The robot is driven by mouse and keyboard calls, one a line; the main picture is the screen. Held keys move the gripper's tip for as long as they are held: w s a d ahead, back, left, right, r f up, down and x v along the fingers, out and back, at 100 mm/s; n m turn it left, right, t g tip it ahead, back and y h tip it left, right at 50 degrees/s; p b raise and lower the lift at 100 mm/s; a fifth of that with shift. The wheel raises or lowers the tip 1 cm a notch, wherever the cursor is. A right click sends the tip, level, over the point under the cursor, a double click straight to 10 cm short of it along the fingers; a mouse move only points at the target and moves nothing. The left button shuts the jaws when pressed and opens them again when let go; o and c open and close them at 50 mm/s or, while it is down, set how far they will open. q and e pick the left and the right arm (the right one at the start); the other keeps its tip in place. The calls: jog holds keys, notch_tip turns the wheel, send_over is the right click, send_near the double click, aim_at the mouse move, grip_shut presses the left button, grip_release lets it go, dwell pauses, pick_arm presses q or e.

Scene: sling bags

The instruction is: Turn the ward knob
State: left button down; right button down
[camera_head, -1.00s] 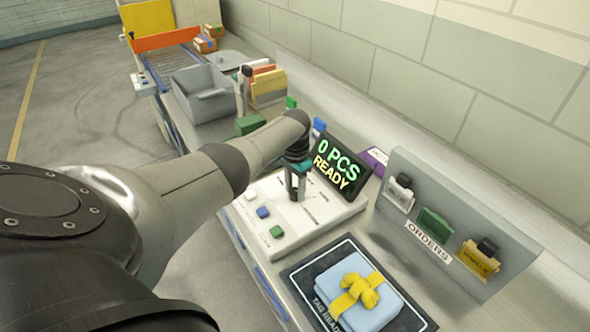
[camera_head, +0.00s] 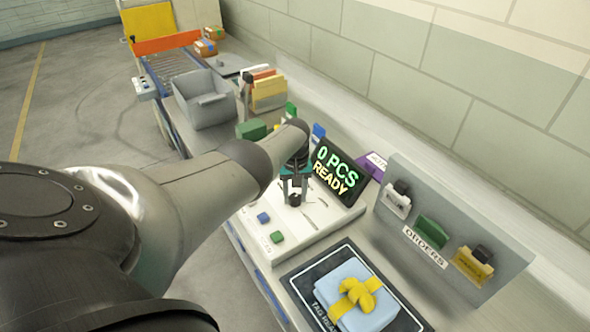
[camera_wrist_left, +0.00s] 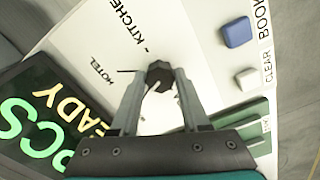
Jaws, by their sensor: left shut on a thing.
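The ward knob (camera_wrist_left: 160,75) is a small dark knob on the white panel (camera_head: 318,220), with labels such as HOTEL and KITCHEN around it in the left wrist view. In the head view the knob (camera_head: 294,199) shows dark between my fingertips. My left gripper (camera_head: 295,194) reaches down over the panel and is shut on the knob. In the left wrist view its fingers (camera_wrist_left: 161,78) close on the knob from both sides. The exact pointer direction is hard to tell. My right gripper is in neither view.
A screen (camera_head: 342,171) reading "0 PCS READY" stands right behind the gripper. Blue (camera_head: 263,217) and green (camera_head: 277,237) buttons sit on the panel's near side. A blue folded bundle with a yellow bow (camera_head: 357,295) lies on a black mat, beside an ORDERS rack (camera_head: 450,220).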

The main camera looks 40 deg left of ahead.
pick_arm(q)
jog(key=n, duration=0.3)
jog(key=shift+w+n, duration=0.1)
jog(key=shift+n, duration=0.3)
jog(key=n, duration=0.3)
jog(key=shift+r+n, duration=0.1)
jog(key=shift+n, duration=0.2)
jog(key=n, duration=0.6)
jog(key=shift+a, duration=0.1)
jog(key=shift+n, duration=0.4)
jog(key=shift+c, duration=1.9)
grip_release()
jog(key=shift+p, duration=0.3)
